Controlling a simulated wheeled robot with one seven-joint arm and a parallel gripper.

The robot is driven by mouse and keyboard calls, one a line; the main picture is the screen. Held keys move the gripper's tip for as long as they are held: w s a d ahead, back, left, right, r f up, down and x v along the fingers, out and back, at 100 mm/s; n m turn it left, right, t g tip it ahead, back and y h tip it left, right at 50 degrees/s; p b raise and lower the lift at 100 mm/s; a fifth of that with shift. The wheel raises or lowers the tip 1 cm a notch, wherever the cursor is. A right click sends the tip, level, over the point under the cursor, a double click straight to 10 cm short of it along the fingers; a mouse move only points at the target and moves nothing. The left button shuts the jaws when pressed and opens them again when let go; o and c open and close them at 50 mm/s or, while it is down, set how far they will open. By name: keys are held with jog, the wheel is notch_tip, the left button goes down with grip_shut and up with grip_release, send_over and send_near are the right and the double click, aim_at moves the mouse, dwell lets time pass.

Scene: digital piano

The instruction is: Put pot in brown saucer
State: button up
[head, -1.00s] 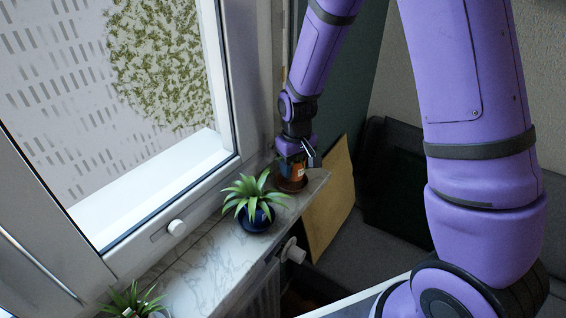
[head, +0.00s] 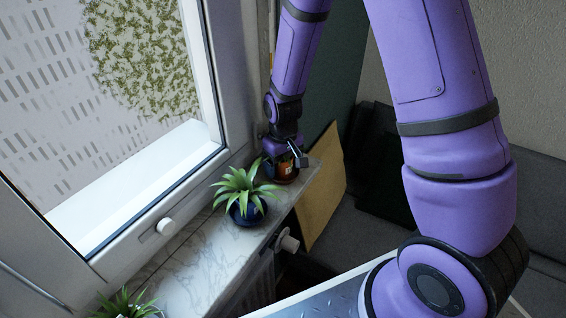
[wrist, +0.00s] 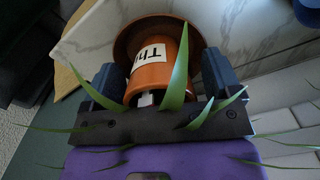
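The orange-brown pot (wrist: 158,62) has a white label and thin green leaves. It stands in the round brown saucer (wrist: 125,42) at the far end of the marble sill. In the head view the pot (head: 287,168) is partly covered by my gripper (head: 291,160), and the saucer's rim (head: 284,180) shows below it. In the wrist view my gripper (wrist: 162,85) has one blue finger on each side of the pot. The fingers look spread, with small gaps to the pot's sides. The leaves reach up past the palm.
A plant in a dark blue pot (head: 247,213) stands close by on the marble sill (head: 225,255). Another plant (head: 127,305) is at the near end. The window frame (head: 205,165) borders the sill on the left. A radiator valve (head: 288,243) sticks out on the right.

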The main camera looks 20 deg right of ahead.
notch_tip(320, 180, up, 12)
jog(key=s+d+r+m+t, duration=0.1)
jog(key=s+d+r, duration=0.1)
jog(key=s+r, duration=0.45)
jog(key=s+d+r+t, duration=0.2)
jog(key=s+d+r, duration=0.15)
jog(key=r, duration=0.55)
jog(key=s+r+m+t, duration=0.1)
jog(key=s+r, duration=0.1)
jog(key=s, duration=0.4)
jog(key=s+d+r+t, duration=0.1)
jog(key=s+r, duration=0.2)
jog(key=s, duration=0.4)
jog(key=shift+s+d+r+m, duration=0.2)
jog(key=shift+d+r+m, duration=0.1)
jog(key=shift+m, duration=0.1)
